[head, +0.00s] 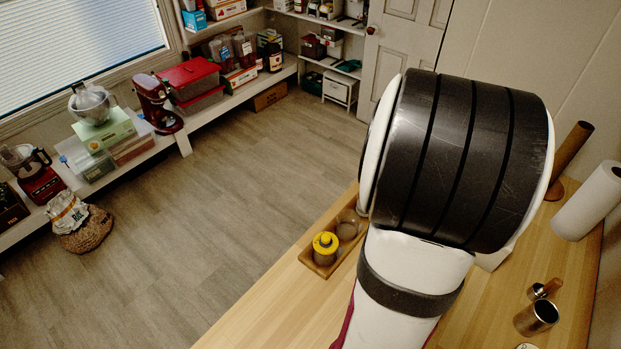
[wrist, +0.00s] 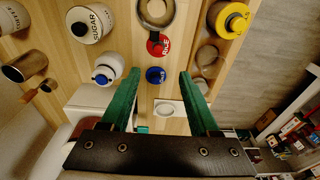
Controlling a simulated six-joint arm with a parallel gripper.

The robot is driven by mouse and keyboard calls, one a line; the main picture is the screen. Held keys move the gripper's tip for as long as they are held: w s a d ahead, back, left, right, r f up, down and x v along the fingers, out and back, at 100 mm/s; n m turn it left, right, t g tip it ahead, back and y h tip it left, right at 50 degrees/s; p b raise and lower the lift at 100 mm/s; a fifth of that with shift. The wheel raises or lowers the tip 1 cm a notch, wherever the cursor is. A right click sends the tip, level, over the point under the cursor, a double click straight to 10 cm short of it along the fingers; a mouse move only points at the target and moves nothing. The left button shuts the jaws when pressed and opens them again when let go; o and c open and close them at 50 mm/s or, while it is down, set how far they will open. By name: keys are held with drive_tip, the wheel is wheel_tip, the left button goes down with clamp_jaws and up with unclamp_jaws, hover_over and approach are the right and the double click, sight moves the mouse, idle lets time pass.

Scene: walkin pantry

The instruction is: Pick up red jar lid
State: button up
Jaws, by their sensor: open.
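The red jar lid (wrist: 157,45) is a small red disc with pale lettering, seen in the wrist view on the wooden counter (wrist: 125,55). It lies beyond my fingertips, roughly centred between them. My gripper (wrist: 159,73) has two green fingers spread wide apart, with nothing held between them. A blue lid (wrist: 156,75) lies nearer, between the fingertip lines in the picture. In the head view my arm blocks that part of the counter, and the red lid and my gripper do not show.
A round open metal-rimmed container (wrist: 174,20) stands just beyond the red lid. Left are a sugar canister (wrist: 88,25) and a blue-topped white jar (wrist: 108,70). Right is a wooden tray (head: 307,262) with a yellow-lidded jar (head: 325,243) and glass jars. A paper roll (head: 588,203) is at right.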

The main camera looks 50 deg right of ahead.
drive_tip(key=f, duration=0.4)
drive_tip(key=d+f, duration=0.1)
drive_tip(key=f, duration=0.4)
drive_tip(key=d+f, duration=0.1)
drive_tip(key=f, duration=0.4)
drive_tip(key=shift+s+d+f, duration=0.15)
drive_tip(key=shift+s+f, duration=0.05)
clamp_jaws()
